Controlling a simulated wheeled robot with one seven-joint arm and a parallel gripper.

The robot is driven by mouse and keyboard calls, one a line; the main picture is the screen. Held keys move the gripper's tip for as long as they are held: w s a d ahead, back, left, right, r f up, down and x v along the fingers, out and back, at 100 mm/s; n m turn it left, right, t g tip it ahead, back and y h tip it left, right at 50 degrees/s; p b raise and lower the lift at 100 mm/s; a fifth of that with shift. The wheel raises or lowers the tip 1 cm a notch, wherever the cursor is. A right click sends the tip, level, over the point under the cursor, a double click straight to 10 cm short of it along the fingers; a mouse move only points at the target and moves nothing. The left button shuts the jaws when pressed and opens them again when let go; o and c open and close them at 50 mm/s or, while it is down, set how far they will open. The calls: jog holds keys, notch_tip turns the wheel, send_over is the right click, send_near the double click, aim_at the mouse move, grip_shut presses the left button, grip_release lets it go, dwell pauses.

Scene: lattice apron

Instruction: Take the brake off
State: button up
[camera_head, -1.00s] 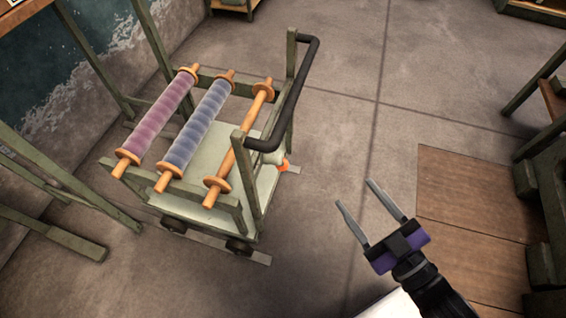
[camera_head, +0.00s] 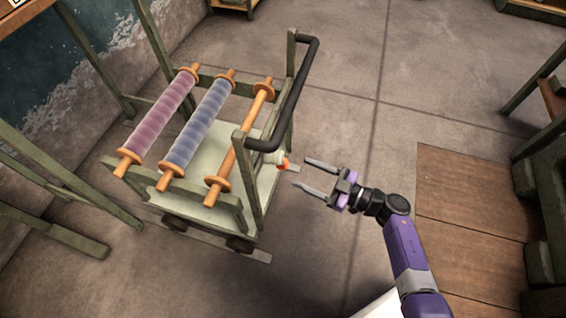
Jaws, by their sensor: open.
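A green-framed trolley (camera_head: 230,216) stands left of centre, with a black push handle (camera_head: 291,95) on its right end. A small orange-red part (camera_head: 285,163), which looks like the brake, shows low at the trolley's right end beside a pale housing; its exact shape is too small to tell. My gripper (camera_head: 300,173) is open and empty, to the right of the orange part. Its two fingers point left toward that part, with the tips close to it in the picture. I cannot tell whether they touch it.
The trolley carries a pink spool (camera_head: 162,122), a blue spool (camera_head: 200,126) and a bare wooden roller (camera_head: 240,146). Green posts (camera_head: 75,185) stand at the left. A wooden panel (camera_head: 470,215) lies at the right. The floor (camera_head: 340,100) behind my gripper is clear.

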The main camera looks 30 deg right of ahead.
aim_at(284, 164)
jog(key=shift+b+x, duration=0.7)
jog(key=shift+x, duration=3.25)
jog(key=shift+s+a+r, duration=0.1)
grip_shut()
